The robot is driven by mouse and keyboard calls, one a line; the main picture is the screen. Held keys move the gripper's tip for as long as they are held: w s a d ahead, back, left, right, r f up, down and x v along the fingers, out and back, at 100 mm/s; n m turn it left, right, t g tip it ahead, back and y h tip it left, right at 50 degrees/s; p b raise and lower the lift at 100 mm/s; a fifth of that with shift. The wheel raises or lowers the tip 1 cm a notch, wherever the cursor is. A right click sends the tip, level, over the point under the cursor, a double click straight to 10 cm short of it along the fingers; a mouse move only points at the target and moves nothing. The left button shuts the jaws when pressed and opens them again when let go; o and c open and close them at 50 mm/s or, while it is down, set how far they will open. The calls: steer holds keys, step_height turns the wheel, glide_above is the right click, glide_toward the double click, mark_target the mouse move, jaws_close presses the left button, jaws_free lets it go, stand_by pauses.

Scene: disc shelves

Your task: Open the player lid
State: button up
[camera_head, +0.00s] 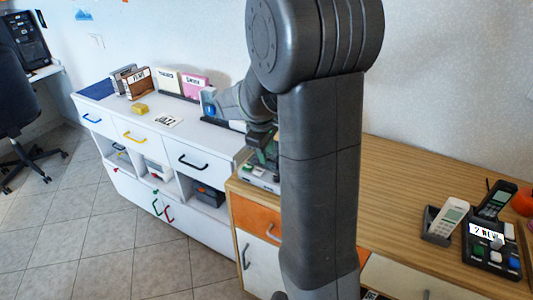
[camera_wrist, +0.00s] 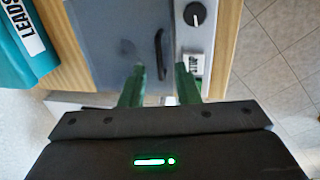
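The player shows in the wrist view as a white panel (camera_wrist: 196,40) with a black knob and a small label, beside a flat grey lid (camera_wrist: 110,40). A dark bar handle (camera_wrist: 159,53) stands on the lid near its right edge; the lid looks closed. My gripper (camera_wrist: 160,72) is open, its two green fingers apart and pointing at the handle's near end. Nothing is seen between the fingers. In the head view my gripper (camera_head: 262,148) is over the left end of the wooden cabinet, and my arm hides most of the player (camera_head: 262,178).
A teal case (camera_wrist: 20,45) marked LEADS lies left of the lid. In the head view, a white cabinet (camera_head: 215,137) bears upright cases.

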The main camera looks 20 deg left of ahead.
steer(key=shift+w+f, duration=0.1)
steer(key=shift+f, duration=0.3)
steer(key=shift+c, duration=0.4)
jaws_close()
steer(key=shift+r, duration=0.15)
